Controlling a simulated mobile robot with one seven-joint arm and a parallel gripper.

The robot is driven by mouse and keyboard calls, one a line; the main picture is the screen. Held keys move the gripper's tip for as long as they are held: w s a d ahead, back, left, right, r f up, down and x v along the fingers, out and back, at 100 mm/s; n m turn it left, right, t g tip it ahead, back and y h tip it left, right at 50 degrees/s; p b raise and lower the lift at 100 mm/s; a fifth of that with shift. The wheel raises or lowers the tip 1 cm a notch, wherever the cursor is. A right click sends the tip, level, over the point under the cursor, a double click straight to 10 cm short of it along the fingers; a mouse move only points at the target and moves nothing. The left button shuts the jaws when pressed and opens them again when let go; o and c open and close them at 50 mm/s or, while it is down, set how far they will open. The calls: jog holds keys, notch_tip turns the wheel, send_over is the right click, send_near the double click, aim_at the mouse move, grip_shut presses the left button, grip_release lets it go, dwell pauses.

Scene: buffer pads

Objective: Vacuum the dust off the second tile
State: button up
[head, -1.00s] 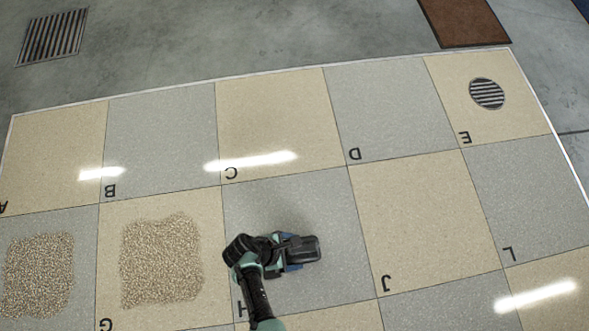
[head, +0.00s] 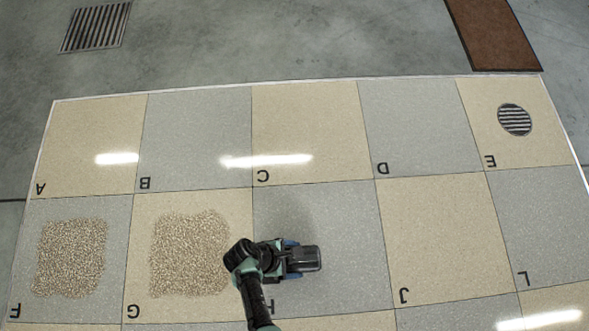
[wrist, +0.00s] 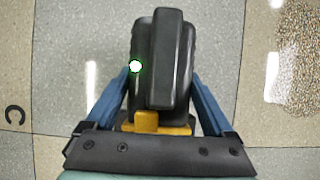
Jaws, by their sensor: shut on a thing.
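My gripper (head: 290,257) is shut on a small black hand vacuum (head: 307,258) over the grey tile H (head: 350,225). In the wrist view, blue fingers press both sides of the vacuum (wrist: 168,60), which has a yellow part at its near end and a green-white light. A faint darker smudge (head: 288,215) lies on tile H just beyond the vacuum; I cannot tell if it is dust or shadow. Grainy tan patches cover the middle of tile G (head: 188,252) and tile F (head: 70,257). The vacuum and arm hide part of tile H and its letter.
The back row of tiles, A to E, looks clean; tile E has a round drain grille (head: 514,120). Tile J (head: 440,230) is bare. Beyond the white border lie a floor grate (head: 95,27) and a brown mat (head: 492,35).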

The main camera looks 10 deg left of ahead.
jog(key=shift+w+r+p, duration=0.1)
jog(key=shift+r+p, duration=2.15)
jog(key=shift+r, duration=0.2)
